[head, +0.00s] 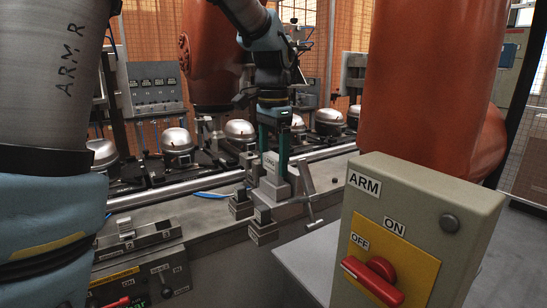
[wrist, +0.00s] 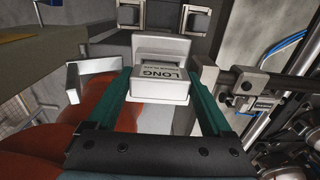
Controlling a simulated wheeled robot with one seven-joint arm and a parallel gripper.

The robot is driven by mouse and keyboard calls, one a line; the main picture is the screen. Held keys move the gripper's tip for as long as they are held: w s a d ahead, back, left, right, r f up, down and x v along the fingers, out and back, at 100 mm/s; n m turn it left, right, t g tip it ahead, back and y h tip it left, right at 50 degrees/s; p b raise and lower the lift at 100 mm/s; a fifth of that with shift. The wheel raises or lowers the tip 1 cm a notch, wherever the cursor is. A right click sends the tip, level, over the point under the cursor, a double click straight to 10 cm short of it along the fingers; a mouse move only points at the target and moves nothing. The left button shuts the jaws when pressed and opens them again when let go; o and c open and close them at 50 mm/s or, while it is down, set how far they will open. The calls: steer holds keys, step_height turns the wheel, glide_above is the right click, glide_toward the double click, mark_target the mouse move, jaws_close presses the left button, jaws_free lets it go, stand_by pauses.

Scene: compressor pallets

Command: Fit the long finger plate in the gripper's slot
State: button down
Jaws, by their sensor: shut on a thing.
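The long finger plate (wrist: 160,84) is a pale block with a "LONG" label. In the wrist view it sits between the two teal fingers of my gripper (wrist: 161,77), which is shut on it. In the head view my gripper (head: 274,152) points down over the bench, and the labelled plate (head: 270,163) shows at its lower end. A pale grey part (wrist: 160,44) lies just beyond the plate in the wrist view. I cannot tell whether the plate touches it or sits in a slot; the plate's underside is hidden.
Two dark-topped blocks (head: 241,205) (head: 262,228) stand left of the gripper. A grey T-shaped handle (head: 306,178) is close on its right. Several compressors (head: 177,142) line the conveyor behind. A switch box (head: 410,235) labelled ARM fills the front right.

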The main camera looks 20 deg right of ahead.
mark_target(273, 155)
steer(key=shift+f+b, duration=0.55)
steer(key=shift+f, duration=0.6)
jaws_free()
step_height(273, 155, up, 11)
steer(key=shift+f+b, duration=0.1)
steer(key=shift+b, duration=0.35)
steer(key=w+a+f+n, duration=0.3)
steer(key=a+f+n, duration=0.4)
steer(key=a+f, duration=0.7)
steer(key=s+a+f+n, duration=0.3)
steer(key=a+f+n, duration=0.1)
steer(key=a, duration=0.4)
steer(key=s+a+f+n+t, duration=0.1)
steer(key=s+a+f+n, duration=0.2)
steer(key=a, duration=0.5)
step_height(273, 155, down, 2)
steer(key=shift+s+f+n+t, duration=0.1)
steer(key=shift+s+n+t, duration=0.2)
steer(key=shift+s+n, duration=0.15)
